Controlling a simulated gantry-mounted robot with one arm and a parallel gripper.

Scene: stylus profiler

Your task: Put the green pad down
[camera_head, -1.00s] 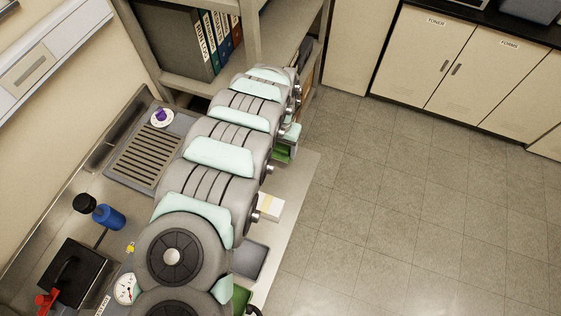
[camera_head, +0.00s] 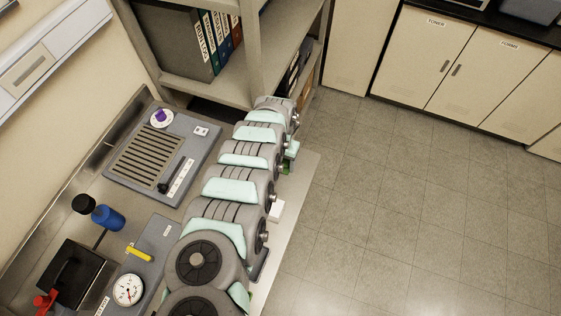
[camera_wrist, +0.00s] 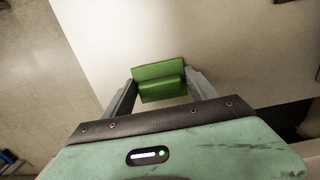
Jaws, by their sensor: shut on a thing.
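The green pad (camera_wrist: 160,82) is between the two fingers of my gripper (camera_wrist: 162,88) in the wrist view. The fingers are shut on it from both sides. A pale flat surface lies behind it; I cannot tell whether the pad touches it. In the head view a small bit of green (camera_head: 286,167) shows at the far end of my arm, near the bench's right edge. Most of my gripper is hidden behind the arm there.
The bench carries a grey vented panel (camera_head: 148,157) with a purple knob, a blue bottle (camera_head: 108,217), a dial gauge (camera_head: 128,290) and a black box (camera_head: 72,275). A small white block (camera_head: 277,211) is beside my arm. Shelves with binders (camera_head: 215,40) stand behind. Floor is clear at right.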

